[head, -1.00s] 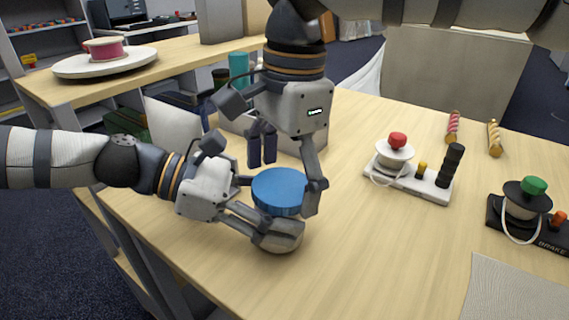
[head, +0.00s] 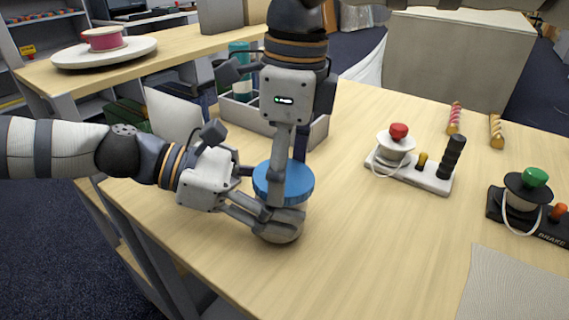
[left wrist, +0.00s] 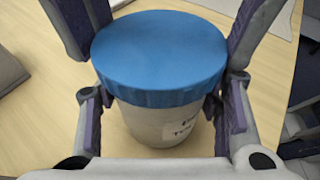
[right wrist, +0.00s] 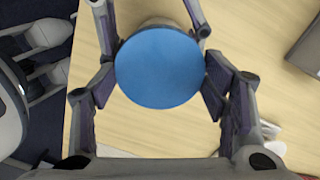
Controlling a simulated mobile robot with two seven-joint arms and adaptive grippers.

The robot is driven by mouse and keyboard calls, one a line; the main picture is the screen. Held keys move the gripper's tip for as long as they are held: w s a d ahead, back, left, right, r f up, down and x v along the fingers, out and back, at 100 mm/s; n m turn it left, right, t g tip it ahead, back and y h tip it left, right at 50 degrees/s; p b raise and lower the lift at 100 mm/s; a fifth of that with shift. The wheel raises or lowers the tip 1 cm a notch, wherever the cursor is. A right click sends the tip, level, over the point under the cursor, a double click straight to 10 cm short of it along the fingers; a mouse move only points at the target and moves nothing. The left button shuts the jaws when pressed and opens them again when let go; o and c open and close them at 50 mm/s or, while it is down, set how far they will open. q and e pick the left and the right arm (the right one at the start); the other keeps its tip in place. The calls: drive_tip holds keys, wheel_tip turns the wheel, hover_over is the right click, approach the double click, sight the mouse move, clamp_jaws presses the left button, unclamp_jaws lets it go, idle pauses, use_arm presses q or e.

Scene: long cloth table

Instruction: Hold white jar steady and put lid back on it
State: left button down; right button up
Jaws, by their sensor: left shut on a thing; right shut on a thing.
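The white jar (left wrist: 150,125) stands on the wooden table, upright, with a printed label partly visible in the left wrist view. The blue lid (head: 285,182) covers its top and looks level; whether it is fully seated I cannot tell. My left gripper (head: 272,207) is shut around the jar's body from the left, below the lid. My right gripper (head: 284,178) comes down from above and is shut on the lid's rim.
A grey divided box (head: 236,112) stands behind the jar. The table in front is clear.

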drive_tip(key=o, duration=1.3)
drive_tip(key=shift+c, duration=0.2)
drive_tip(key=shift+d+r, duration=0.2)
drive_tip(key=shift+r, duration=2.05)
wheel_tip(320, 180, up, 4)
drive_tip(key=n, duration=0.4)
drive_tip(key=shift+d+f, duration=0.15)
drive_tip(key=shift+f, duration=0.05)
